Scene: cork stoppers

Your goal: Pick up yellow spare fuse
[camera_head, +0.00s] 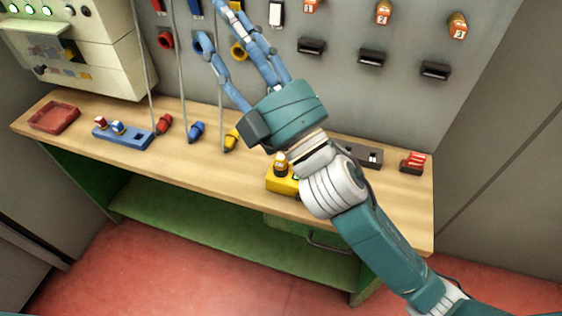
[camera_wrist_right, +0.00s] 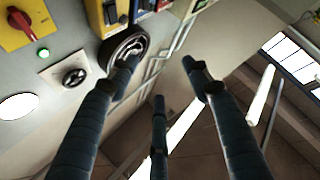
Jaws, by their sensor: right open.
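A small yellow-and-dark piece, which looks like the yellow fuse (camera_head: 281,163), stands upright in a yellow block (camera_head: 280,183) on the wooden bench. My right wrist and forearm cover the block's right part. My right gripper (camera_head: 226,30) is up and left of it in the head view, in front of the grey panel, with its fingers pointing upward. The fingers are open and empty. In the right wrist view the three open fingers (camera_wrist_right: 160,85) point toward a wall and ceiling. The fuse does not show there. My left gripper is not in view.
On the bench (camera_head: 350,215) are a red tray (camera_head: 54,117), a blue block (camera_head: 123,138) with red and blue fuses, cabled red, blue and yellow plugs (camera_head: 197,131), a dark block (camera_head: 362,154) and a red item (camera_head: 413,162). Labelled orange pieces (camera_head: 383,12) hang on the panel.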

